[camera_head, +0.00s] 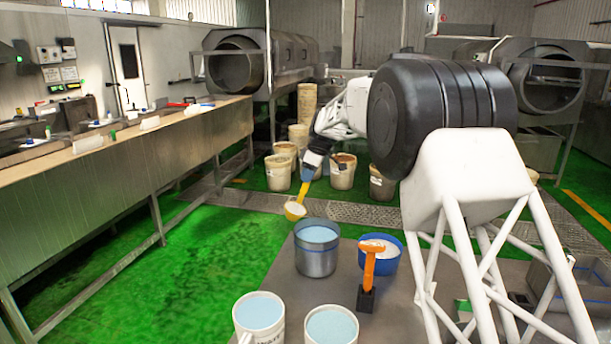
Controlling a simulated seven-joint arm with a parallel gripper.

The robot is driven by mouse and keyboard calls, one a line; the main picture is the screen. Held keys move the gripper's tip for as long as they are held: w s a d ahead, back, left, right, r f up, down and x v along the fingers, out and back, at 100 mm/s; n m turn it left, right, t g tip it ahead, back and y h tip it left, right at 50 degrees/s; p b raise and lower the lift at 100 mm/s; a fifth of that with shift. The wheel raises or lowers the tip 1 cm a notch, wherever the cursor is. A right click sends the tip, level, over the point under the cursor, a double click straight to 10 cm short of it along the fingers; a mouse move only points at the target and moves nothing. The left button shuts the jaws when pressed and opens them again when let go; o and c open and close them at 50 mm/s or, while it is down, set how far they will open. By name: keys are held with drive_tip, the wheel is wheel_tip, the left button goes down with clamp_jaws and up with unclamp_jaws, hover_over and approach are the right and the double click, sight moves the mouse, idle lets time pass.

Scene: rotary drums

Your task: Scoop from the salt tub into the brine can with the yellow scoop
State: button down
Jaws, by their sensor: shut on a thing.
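My gripper (309,172) is shut on the handle of the yellow scoop (303,194). The scoop hangs down, with its bowl at the lower left and white material showing in it. In the picture the bowl is just above and left of a metal can with light blue liquid, which looks like the brine can (316,262). The bowl is apart from the can's rim. A blue tub with white contents, which looks like the salt tub (388,268), stands right of the can. Part of it is hidden behind an orange-handled tool.
The orange-handled tool (370,265) stands upright in a black block in front of the tub. Two white buckets, left (257,333) and right (331,340), hold light blue liquid at the front. Several pails (279,174) stand on the floor behind. A long bench (120,170) runs along the left.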

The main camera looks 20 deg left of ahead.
drive_tip(key=shift+d+y, duration=0.9)
drive_tip(key=shift+d, duration=0.1)
drive_tip(key=d+f+y, duration=0.7)
drive_tip(key=d+y, duration=0.2)
drive_tip(key=y, duration=0.1)
drive_tip(key=shift+d+f+y, duration=0.2)
drive_tip(key=shift+f+y, duration=0.1)
drive_tip(key=shift+f, duration=0.1)
idle(2.4)
